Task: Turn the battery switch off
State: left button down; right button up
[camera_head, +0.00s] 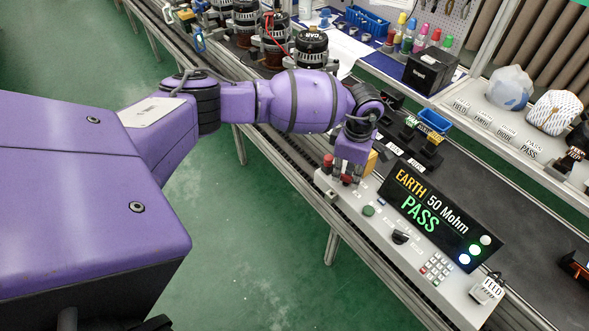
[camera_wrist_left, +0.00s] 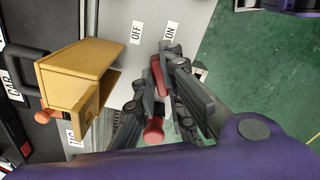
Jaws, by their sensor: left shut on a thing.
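The battery switch is a red handle (camera_wrist_left: 158,76) on the grey test panel. In the left wrist view it lies between the finger pads of my left gripper (camera_wrist_left: 162,78), which is shut on it. The OFF label (camera_wrist_left: 136,32) and the ON label (camera_wrist_left: 170,30) lie beyond the fingertips; the handle's upper end is between them, closer to ON. In the head view my left gripper (camera_head: 347,175) is at the panel's far left end and partly covers the switch. My right gripper is not in view.
A red knob (camera_head: 327,162) stands beside the gripper. A yellow block (camera_wrist_left: 75,82) is close on the other side. The display (camera_head: 430,215) reads EARTH 50 Mohm PASS. The panel also has a green button (camera_head: 368,210), a black knob (camera_head: 400,237) and a keypad (camera_head: 437,268).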

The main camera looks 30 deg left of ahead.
pick_arm(q)
jog(key=shift+w+r+n+p, duration=0.15)
jog(key=shift+r+n+p, duration=0.15)
jog(key=shift+n, duration=0.6)
jog(key=n+p, duration=0.1)
jog(key=n, duration=0.1)
jog(key=shift+r+n, duration=0.1)
jog(key=shift+n, duration=0.3)
jog(key=shift+n+p, duration=0.3)
jog(key=shift+n, duration=0.6)
jog(key=n+p, duration=0.1)
jog(key=n, duration=0.1)
jog(key=shift+w+n, duration=0.1)
jog(key=shift+n, duration=0.2)
jog(key=n, duration=0.2)
jog(key=shift+n+p, duration=0.3)
jog(key=shift+n, duration=0.4)
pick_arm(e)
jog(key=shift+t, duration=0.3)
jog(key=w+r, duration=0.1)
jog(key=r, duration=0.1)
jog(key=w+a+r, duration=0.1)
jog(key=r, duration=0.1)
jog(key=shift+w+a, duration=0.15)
